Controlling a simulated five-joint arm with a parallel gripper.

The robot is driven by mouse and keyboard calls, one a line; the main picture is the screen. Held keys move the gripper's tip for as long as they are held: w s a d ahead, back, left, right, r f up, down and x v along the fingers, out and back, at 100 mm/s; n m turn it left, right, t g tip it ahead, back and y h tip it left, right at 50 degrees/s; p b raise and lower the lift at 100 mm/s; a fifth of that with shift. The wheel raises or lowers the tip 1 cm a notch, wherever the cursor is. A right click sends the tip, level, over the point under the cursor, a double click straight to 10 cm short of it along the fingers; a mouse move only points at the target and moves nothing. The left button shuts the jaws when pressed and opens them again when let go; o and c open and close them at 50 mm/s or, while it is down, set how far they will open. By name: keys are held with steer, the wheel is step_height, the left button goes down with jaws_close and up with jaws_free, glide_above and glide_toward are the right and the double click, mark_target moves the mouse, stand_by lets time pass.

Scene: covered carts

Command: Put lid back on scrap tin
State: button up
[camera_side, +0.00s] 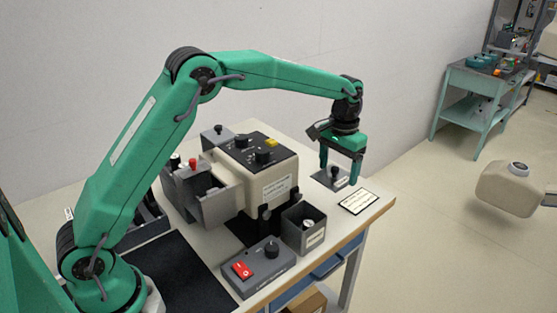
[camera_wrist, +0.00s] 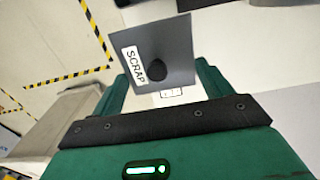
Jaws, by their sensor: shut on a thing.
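The lid is a flat grey square plate (camera_wrist: 172,38) with a black knob and a white label reading SCRAP. In the side view the lid (camera_side: 324,180) is at the right end of the table, below my gripper (camera_side: 340,174). I cannot tell whether the lid touches the table. An open grey square tin (camera_side: 304,238) with a white label stands near the front edge, left of and nearer than the lid. Something pale shows inside it; its label is too small to read.
A beige machine (camera_side: 268,192) with knobs stands behind the tin. A grey control box (camera_side: 258,267) with a red switch is at its front left. A black-bordered card (camera_side: 358,202) lies near the right edge. Grey bins (camera_side: 216,206) stand further left.

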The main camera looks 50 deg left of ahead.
mark_target(337, 175)
step_height(337, 175, up, 12)
steer(key=s+r+n, duration=0.1)
steer(key=s+n, duration=0.5)
steer(key=n, duration=0.3)
steer(key=s+a+n, duration=0.1)
steer(key=s+n, duration=0.5)
steer(key=n, duration=0.3)
step_height(337, 175, down, 12)
steer(key=shift+w+r, duration=0.2)
steer(key=shift+f, duration=0.2)
steer(key=shift+f, duration=2.95)
steer(key=shift+f, duration=0.15)
stand_by(0.6)
steer(key=o, duration=1)
steer(key=shift+c, duration=0.2)
